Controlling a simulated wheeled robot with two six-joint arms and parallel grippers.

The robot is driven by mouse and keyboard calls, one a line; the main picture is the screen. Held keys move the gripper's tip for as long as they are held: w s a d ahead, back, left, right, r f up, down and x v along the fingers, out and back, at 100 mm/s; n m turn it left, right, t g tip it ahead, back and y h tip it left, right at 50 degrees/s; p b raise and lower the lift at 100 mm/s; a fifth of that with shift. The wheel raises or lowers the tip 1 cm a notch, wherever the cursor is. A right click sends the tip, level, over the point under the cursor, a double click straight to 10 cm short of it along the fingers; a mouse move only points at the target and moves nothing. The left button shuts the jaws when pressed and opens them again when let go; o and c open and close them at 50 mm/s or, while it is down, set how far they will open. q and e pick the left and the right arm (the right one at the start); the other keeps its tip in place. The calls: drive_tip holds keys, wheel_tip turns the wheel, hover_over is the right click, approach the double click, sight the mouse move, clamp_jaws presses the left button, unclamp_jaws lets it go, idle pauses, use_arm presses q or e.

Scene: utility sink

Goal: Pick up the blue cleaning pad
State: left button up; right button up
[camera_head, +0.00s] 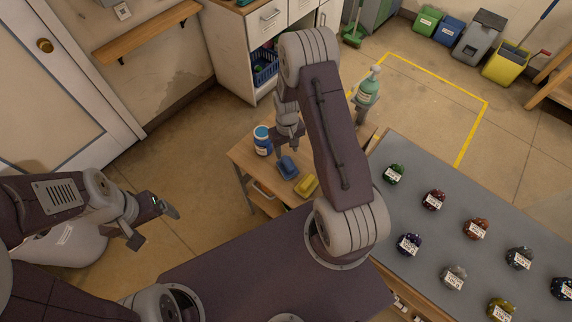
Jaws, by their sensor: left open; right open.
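The blue cleaning pad (288,166) lies on a small wooden table (241,155). A yellow pad (307,186) lies just in front of it to the right. My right gripper (286,147) is open and points down above or just behind the blue pad, with nothing between its fingers. I cannot tell how high above the pad it is. My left gripper (154,226) is open and empty, well to the left over the floor.
A white and blue jar (262,141) stands left of the pads on the small table. A green pump bottle (367,91) stands beyond my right arm. A grey-topped table (437,205) at the right holds several labelled, coloured lumps. A cabinet (225,50) stands behind.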

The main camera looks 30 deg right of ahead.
sight(288, 162)
drive_tip(key=f+p, duration=0.1)
drive_tip(key=f, duration=0.3)
drive_tip(key=f+p, duration=0.1)
drive_tip(key=f, duration=0.4)
drive_tip(key=shift+s+d+p, duration=0.1)
drive_tip(key=shift+s+p, duration=0.1)
drive_tip(key=shift+p, duration=0.15)
clamp_jaws()
